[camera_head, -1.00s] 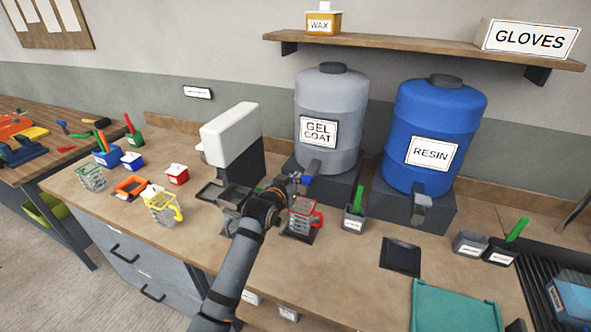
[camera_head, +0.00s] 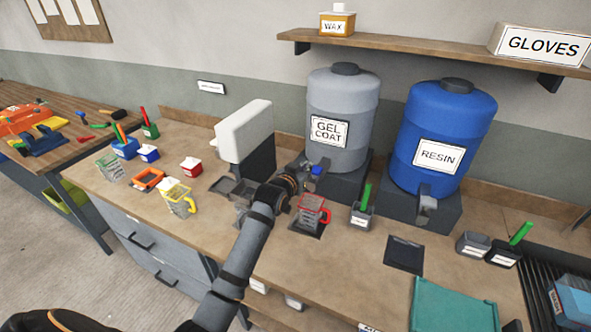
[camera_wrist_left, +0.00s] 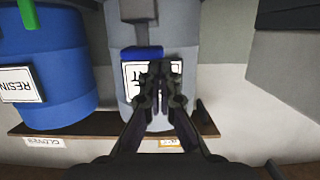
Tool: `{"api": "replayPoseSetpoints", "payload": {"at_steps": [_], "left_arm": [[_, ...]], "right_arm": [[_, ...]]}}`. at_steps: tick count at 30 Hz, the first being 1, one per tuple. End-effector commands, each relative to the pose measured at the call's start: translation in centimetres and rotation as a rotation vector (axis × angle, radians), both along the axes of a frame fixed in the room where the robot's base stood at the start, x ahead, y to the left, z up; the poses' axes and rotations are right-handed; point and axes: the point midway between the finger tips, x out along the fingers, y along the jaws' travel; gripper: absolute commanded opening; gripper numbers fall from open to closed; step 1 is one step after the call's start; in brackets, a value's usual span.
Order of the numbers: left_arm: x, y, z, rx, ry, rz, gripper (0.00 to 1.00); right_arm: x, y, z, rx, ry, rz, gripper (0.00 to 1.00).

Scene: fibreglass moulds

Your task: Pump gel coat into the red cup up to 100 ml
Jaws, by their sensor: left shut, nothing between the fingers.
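The red cup (camera_head: 311,215), a clear measuring cup with a red rim and handle, stands upright on a dark pad below the outlet of the grey gel coat drum (camera_head: 343,100). Its fill level is too small to read. The drum's blue tap piece (camera_head: 317,170) shows at its front. My left gripper (camera_head: 304,173) is shut and empty, just left of the blue piece and above the cup. In the left wrist view, which is upside down, the closed fingertips (camera_wrist_left: 160,72) lie in front of the drum label, close to the blue piece (camera_wrist_left: 141,52); contact is unclear.
The blue resin drum (camera_head: 441,125) stands to the right. A grey holder with a green-handled tool (camera_head: 362,208) is right of the cup. A white-and-dark device (camera_head: 245,140) and a yellow cup (camera_head: 179,200) are left of my arm. A dark pad (camera_head: 404,254) lies empty.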

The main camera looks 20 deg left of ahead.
Motion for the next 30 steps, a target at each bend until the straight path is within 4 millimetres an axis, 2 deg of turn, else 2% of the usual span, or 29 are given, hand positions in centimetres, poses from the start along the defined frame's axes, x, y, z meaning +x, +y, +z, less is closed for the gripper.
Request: {"api": "replayPoseSetpoints", "payload": {"at_steps": [3, 6, 12, 18, 30], "left_arm": [[-3.1, 0.1, 0.4, 0.003, -0.003, -0.001, 0.0], [-5.4, 0.1, 1.1, 0.003, -0.006, -0.001, 0.0], [-8.6, 0.3, 2.2, 0.003, -0.007, 0.0, 0.0], [-9.7, 0.3, 2.7, 0.001, -0.008, 0.0, 0.0], [-9.7, 0.3, 2.8, 0.0, -0.008, 0.0, 0.0]], "right_arm": [[-0.4, -0.1, -1.3, -0.002, 0.006, 0.0, 0.4], [-0.4, -0.1, -2.0, -0.002, 0.006, 0.0, 0.4], [-0.1, -0.1, -2.7, -0.001, 0.002, 0.0, 0.4], [0.1, 0.0, -2.9, 0.0, -0.001, 0.0, 0.4], [-0.1, 0.1, -2.8, 0.001, 0.001, 0.0, 0.4]]}}
